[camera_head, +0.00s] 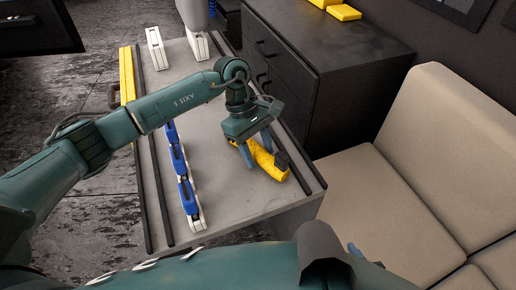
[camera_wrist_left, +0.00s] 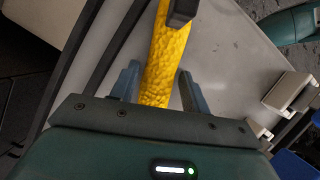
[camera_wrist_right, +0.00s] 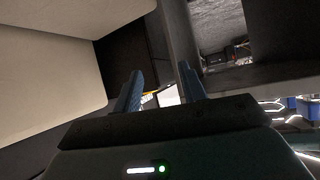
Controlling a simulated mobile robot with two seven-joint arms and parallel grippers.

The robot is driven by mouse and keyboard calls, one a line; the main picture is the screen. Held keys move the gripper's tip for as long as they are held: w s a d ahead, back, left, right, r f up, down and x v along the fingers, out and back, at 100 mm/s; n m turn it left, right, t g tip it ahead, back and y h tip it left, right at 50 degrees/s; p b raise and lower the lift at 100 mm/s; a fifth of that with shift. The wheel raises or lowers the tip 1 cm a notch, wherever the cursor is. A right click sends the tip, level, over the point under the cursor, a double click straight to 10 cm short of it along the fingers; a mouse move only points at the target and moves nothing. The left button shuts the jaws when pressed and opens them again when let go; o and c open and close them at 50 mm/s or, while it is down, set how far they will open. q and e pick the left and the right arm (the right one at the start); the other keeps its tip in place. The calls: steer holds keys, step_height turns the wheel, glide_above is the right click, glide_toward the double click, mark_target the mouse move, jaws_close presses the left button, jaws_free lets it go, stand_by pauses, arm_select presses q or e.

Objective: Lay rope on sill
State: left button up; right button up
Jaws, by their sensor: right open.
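My left gripper (camera_head: 247,150) points down over the rope. In the left wrist view the fingers (camera_wrist_left: 158,85) stand open on both sides of the yellow rope (camera_wrist_left: 155,60), with small gaps beside it. The black block (camera_wrist_left: 181,12) shows there at the top edge. My right gripper (camera_wrist_right: 160,85) is open and empty in its wrist view, low beside the table and the beige seat. I cannot tell which surface is the sill.
Blue and white pieces (camera_head: 186,185) stand in a row left of the rope, and white brackets (camera_head: 157,48) stand at the far end. Dark rails (camera_head: 153,170) run along the tabletop. A black cabinet (camera_head: 325,70) and a beige sofa (camera_head: 400,195) border the right side.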

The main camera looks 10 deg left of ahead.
arm_select(q)
steer(key=shift+o, duration=0.9)
arm_select(e)
steer(key=shift+r, duration=0.1)
arm_select(q)
steer(key=shift+r, duration=0.25)
steer(key=shift+w+a+r, duration=0.1)
steer(key=shift+a+r, duration=0.05)
steer(key=shift+r, duration=0.1)
steer(key=b+v, duration=0.1)
steer(key=v, duration=1)
steer(key=shift+r+b, duration=0.2)
steer(key=shift+b, duration=0.2)
arm_select(e)
steer(key=shift+a+f+y, duration=0.3)
steer(key=shift+d+f, duration=0.1)
steer(key=shift+s+d, duration=0.1)
